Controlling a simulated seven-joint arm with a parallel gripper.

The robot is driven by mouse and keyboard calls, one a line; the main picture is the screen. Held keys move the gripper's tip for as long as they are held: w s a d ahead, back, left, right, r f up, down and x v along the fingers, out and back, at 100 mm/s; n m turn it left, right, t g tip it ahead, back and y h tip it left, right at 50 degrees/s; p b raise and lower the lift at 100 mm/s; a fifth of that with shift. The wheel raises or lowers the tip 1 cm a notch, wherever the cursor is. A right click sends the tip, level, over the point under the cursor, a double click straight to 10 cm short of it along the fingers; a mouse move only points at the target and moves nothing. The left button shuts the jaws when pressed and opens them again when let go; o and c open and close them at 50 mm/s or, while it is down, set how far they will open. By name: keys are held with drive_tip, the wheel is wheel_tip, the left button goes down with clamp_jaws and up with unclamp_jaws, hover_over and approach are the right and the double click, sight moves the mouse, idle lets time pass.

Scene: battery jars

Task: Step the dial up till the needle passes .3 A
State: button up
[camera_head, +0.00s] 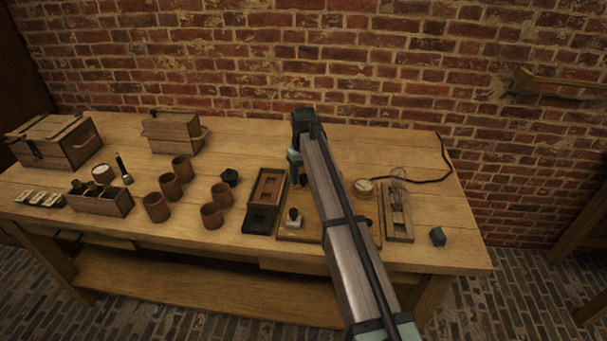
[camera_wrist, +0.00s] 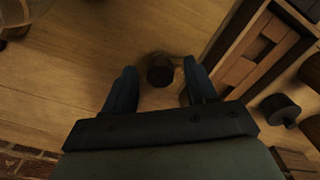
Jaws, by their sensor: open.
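A dark round knob, which looks like the dial (camera_wrist: 160,70), stands between my gripper's fingers in the wrist view. My gripper (camera_wrist: 158,82) is open, with one blue finger on each side and gaps to the knob. In the head view my arm hides much of the wooden board (camera_head: 286,235) and most of the gripper (camera_head: 296,171). A round pale-faced meter (camera_head: 363,186) stands right of the arm; its needle is too small to read. A rounded, glassy edge shows at the top left of the wrist view; I cannot tell what it is.
Left of the board lie a wooden tray (camera_head: 268,187) and a black block (camera_head: 260,219). Right are a bulb stand (camera_head: 398,222), a dark cube (camera_head: 438,236) and a black cable (camera_head: 432,180). Brown jars (camera_head: 212,215) and boxes (camera_head: 56,141) fill the left.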

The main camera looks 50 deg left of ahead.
drive_tip(key=shift+c, duration=0.3)
drive_tip(key=c, duration=1)
drive_tip(key=shift+m, duration=2.9)
drive_tip(key=o, duration=1.1)
drive_tip(key=shift+c, duration=0.2)
